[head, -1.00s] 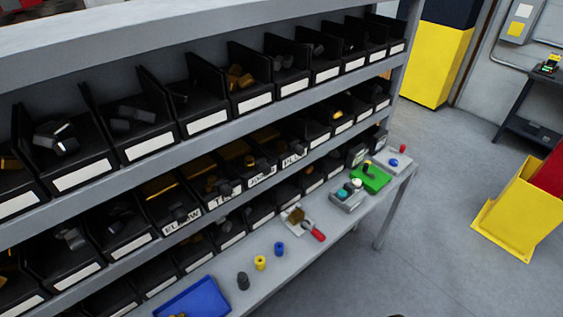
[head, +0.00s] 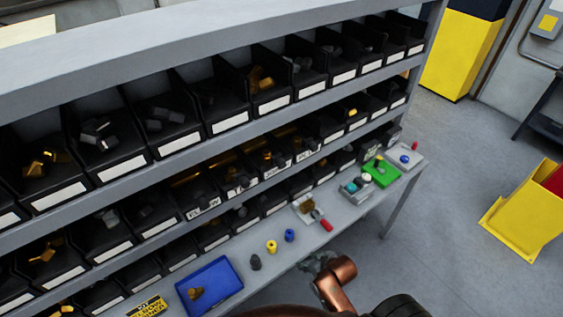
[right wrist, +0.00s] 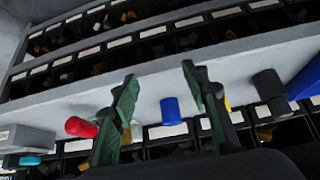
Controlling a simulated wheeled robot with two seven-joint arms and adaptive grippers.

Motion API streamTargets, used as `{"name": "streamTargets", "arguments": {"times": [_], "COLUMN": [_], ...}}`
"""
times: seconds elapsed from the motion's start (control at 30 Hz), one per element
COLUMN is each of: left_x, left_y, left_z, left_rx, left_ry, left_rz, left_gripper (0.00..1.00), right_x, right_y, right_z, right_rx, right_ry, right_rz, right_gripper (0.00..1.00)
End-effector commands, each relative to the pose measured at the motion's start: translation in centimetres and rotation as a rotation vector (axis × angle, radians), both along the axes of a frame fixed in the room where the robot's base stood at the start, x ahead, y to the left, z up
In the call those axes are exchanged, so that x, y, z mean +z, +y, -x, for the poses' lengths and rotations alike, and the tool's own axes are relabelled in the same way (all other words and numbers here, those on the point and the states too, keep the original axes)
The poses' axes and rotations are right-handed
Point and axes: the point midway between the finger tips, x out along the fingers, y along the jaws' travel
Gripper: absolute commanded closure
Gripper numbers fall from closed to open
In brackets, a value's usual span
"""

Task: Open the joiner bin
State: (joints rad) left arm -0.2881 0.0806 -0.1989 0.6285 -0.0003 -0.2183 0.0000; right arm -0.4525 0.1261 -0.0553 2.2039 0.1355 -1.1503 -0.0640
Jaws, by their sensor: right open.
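A row of black bins with lettered white labels stands on the middle shelf. The first label reads like ELBOW, on the elbow bin (head: 204,212). The third lettered bin looks like the joiner bin (head: 279,171), but its label is blurred. It sits among its neighbours, with dark and golden parts showing at its front. My right gripper (head: 318,262) is low in front of the worktop edge, partly hidden by my copper-coloured arm. In the right wrist view my right gripper (right wrist: 158,76) is open and empty, its green-padded fingers apart before the worktop. My left gripper is out of view.
A yellow container (head: 525,213) stands right on open floor.

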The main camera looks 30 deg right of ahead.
Motion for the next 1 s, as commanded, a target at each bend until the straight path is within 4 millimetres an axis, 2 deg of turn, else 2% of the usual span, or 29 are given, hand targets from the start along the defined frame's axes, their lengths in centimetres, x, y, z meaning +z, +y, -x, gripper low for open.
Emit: {"name": "streamTargets", "arguments": {"times": [0.03,0.1,0.17,0.3,0.43,0.53,0.6,0.7,1.0], "left_x": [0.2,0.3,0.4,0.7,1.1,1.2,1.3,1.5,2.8], "left_y": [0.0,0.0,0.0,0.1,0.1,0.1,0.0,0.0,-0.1], "left_z": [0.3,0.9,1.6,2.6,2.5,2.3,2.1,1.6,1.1], "left_rx": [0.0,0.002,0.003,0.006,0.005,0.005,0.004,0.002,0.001], "left_ry": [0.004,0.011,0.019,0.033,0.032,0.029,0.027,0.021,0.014], "left_rz": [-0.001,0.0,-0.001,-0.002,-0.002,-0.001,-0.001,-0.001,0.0], "left_gripper": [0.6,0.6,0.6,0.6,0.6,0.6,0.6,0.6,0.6], "right_x": [2.1,5.0,8.0,16.0,23.9,28.4,30.3,31.4,31.6], "right_y": [-0.2,-0.4,-0.6,-1.4,-2.3,-2.9,-3.2,-3.3,-2.9], "right_z": [-2.4,-5.3,-7.6,-12.3,-15.3,-16.3,-16.6,-17.3,-21.7], "right_rx": [0.008,0.018,0.026,0.038,0.042,0.039,0.037,0.035,0.033], "right_ry": [-0.079,-0.19,-0.288,-0.532,-0.756,-0.88,-0.933,-0.964,-0.965], "right_rz": [-0.01,-0.025,-0.036,-0.058,-0.072,-0.079,-0.082,-0.085,-0.086], "right_gripper": [0.58,0.58,0.58,0.58,0.58,0.58,0.58,0.58,0.58]}}
